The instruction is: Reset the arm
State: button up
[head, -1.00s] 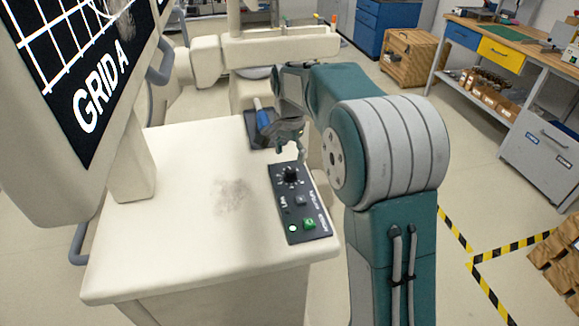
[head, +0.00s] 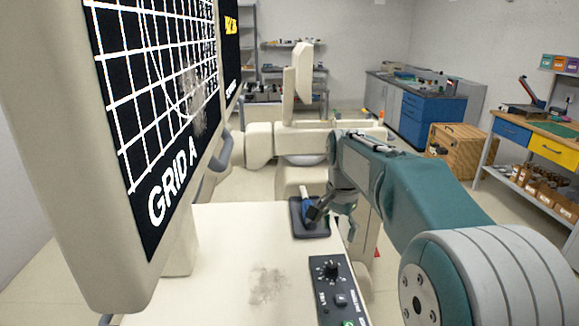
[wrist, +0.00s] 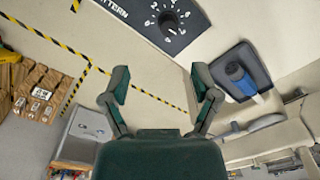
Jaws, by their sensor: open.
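My gripper (head: 346,208) hangs at the end of my teal arm, just right of the cart's far right edge in the head view. In the wrist view my gripper (wrist: 160,95) shows two dark green fingers spread apart with nothing between them. The cream cart top (head: 225,240) bears a dark control panel (head: 333,290) with a black knob (head: 331,270). A blue-bodied tool with a pale handle (head: 308,209) rests on a dark pad (head: 318,232) at the back of the cart. The knob (wrist: 168,21) and the blue tool (wrist: 241,80) also show in the wrist view, apart from the fingers.
A large monitor reading GRID A (head: 165,150) stands over the cart's left side. Another cream machine (head: 310,135) is behind. A wooden crate (head: 455,148), a blue cabinet (head: 425,120) and a workbench (head: 535,140) stand at right. Open floor lies between.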

jog(key=s+f+n+t, duration=0.2)
jog(key=s+n+t, duration=0.3)
jog(key=s, duration=2.2)
jog(key=n, duration=0.4)
jog(key=shift+s, duration=0.15)
jog(key=shift+f, duration=0.1)
